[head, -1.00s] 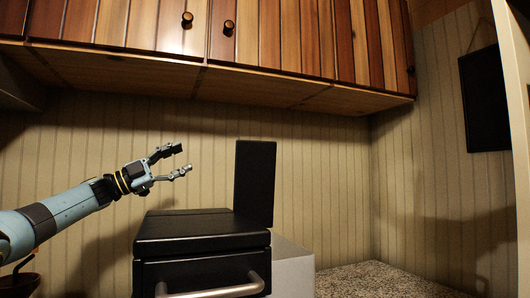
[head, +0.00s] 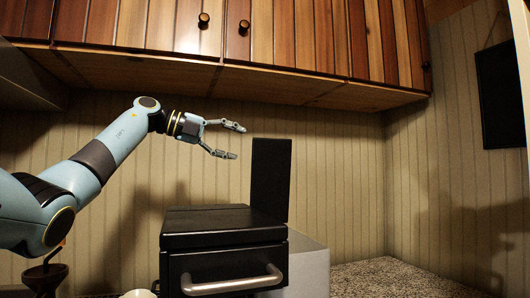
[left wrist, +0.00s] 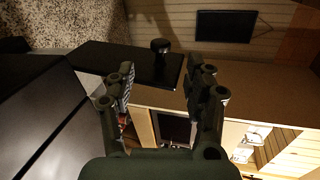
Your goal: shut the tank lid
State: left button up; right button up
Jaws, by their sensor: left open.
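The tank lid is a flat black panel (head: 271,180) standing upright at the right side of the black coffee-maker-like machine (head: 222,240). In the left wrist view a black panel, which looks like the lid (left wrist: 100,58), lies beyond the fingers, with a black knob (left wrist: 160,46) by it. My left gripper (head: 237,141) is open and empty, fingers pointing right, just left of the lid's upper edge in the head view. I cannot tell whether it touches the lid. Its fingers (left wrist: 160,78) also show in the left wrist view. My right gripper is not in view.
Wooden cabinets (head: 250,40) hang above the machine and the gripper. A silver handle (head: 232,281) sits on the machine's front. A pale box-like side (head: 309,268) stands to its right, beside the speckled counter (head: 390,277). A dark panel (head: 500,95) hangs on the right wall.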

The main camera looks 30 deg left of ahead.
aim_at(267, 153)
pick_arm(q)
jog(key=p+x, duration=0.2)
jog(key=x, duration=0.7)
jog(key=shift+r, duration=0.15)
jog(key=shift+w+d, duration=0.25)
jog(key=shift+c, duration=0.4)
grip_shut()
jog(key=shift+f, duration=0.25)
